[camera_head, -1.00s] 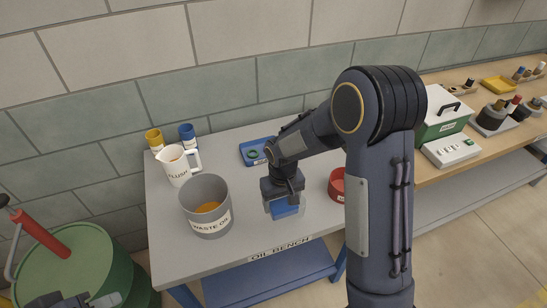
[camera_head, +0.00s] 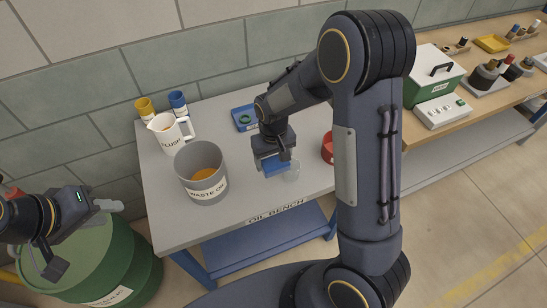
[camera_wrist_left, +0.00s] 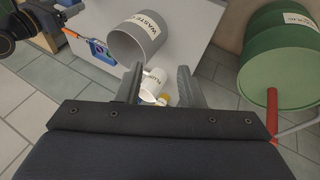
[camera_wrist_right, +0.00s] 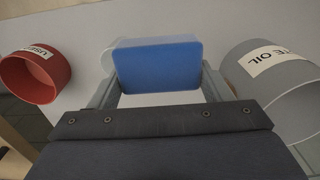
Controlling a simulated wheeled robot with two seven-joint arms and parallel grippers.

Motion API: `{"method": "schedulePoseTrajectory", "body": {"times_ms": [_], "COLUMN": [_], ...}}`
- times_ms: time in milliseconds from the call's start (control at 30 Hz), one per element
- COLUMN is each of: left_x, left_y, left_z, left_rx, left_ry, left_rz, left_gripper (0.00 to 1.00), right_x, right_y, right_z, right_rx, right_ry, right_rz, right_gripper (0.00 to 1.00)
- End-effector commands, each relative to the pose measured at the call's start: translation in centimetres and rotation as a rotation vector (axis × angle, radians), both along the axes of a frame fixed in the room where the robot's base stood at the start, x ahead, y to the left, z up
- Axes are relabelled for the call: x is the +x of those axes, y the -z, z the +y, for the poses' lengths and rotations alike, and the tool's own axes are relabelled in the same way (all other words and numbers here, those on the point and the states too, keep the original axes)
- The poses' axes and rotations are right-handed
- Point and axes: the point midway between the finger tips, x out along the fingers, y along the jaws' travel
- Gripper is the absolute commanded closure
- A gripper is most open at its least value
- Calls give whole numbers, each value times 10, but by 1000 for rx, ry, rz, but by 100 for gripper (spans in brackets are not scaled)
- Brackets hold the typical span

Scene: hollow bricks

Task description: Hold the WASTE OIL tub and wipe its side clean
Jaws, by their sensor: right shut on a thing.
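The grey WASTE OIL tub (camera_head: 190,182) stands upright on the bench with orange-brown liquid inside. It also shows in the left wrist view (camera_wrist_left: 126,42) and at the right edge of the right wrist view (camera_wrist_right: 290,92). No dirt is visible on its side. My right gripper (camera_head: 272,160) is shut on a blue pad (camera_wrist_right: 158,67), to the right of the tub and apart from it. A clear beaker (camera_head: 292,172) stands close beside the pad. My left gripper (camera_head: 106,205) is open and empty, left of the bench; its spread fingers show in the left wrist view (camera_wrist_left: 160,88).
A white FLUSH jug (camera_head: 167,138) and yellow and blue cups (camera_head: 178,102) stand behind the tub. A blue tray (camera_head: 243,118) and a red container (camera_head: 327,148) are on the bench. A green drum (camera_head: 125,262) stands left, below my left gripper.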

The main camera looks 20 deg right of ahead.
Motion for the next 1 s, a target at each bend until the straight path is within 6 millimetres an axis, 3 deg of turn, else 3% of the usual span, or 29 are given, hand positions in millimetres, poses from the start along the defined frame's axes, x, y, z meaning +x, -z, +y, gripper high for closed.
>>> {"method": "schedulePoseTrajectory", "body": {"times_ms": [200, 500, 700, 1000], "left_x": [65, 139, 166, 177], "left_y": [30, 80, 101, 113], "left_z": [-29, -81, -107, -117], "left_rx": [80, 291, 404, 447], "left_ry": [20, 49, 68, 77], "left_rz": [76, 80, 40, 19], "left_gripper": [65, 65, 65, 65], "right_x": [0, 0, 0, 0], "right_y": [1, 3, 3, 8], "right_z": [0, 0, 0, 0], "right_rx": [0, 0, 0, 0], "right_ry": [0, 0, 0, 0], "right_rz": [0, 0, 0, 0], "right_gripper": [46, 46, 46, 46]}}
